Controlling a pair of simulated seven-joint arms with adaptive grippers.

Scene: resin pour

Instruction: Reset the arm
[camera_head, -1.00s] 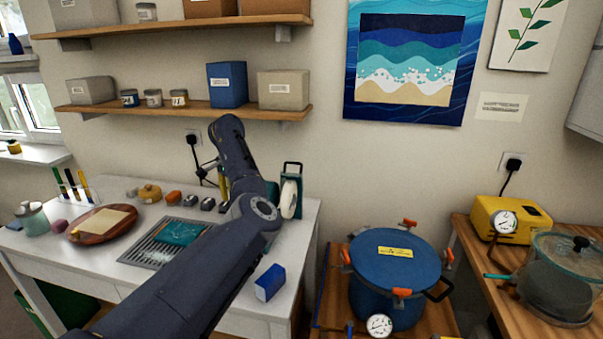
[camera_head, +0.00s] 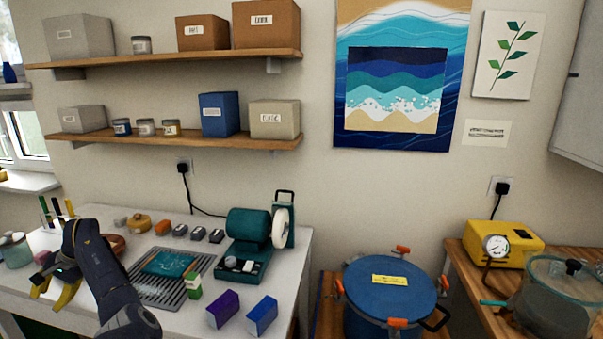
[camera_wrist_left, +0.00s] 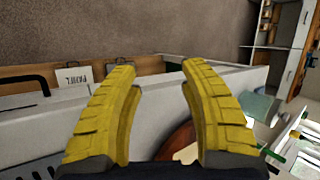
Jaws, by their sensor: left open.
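My left arm comes in at the lower left of the head view. Its left gripper (camera_head: 51,294) has yellow fingers and points down over the left front edge of the white table (camera_head: 207,322). In the left wrist view the two yellow fingers (camera_wrist_left: 159,72) are spread apart with nothing between them. The arm partly hides the round brown board (camera_head: 112,244). My right gripper is not in view.
A metal grate (camera_head: 146,291) carries a teal panel (camera_head: 169,263). A teal machine (camera_head: 247,226), a purple box (camera_head: 223,309) and a blue box (camera_head: 262,315) stand right of it. A blue pressure pot (camera_head: 388,290) and yellow pump (camera_head: 503,242) are further right.

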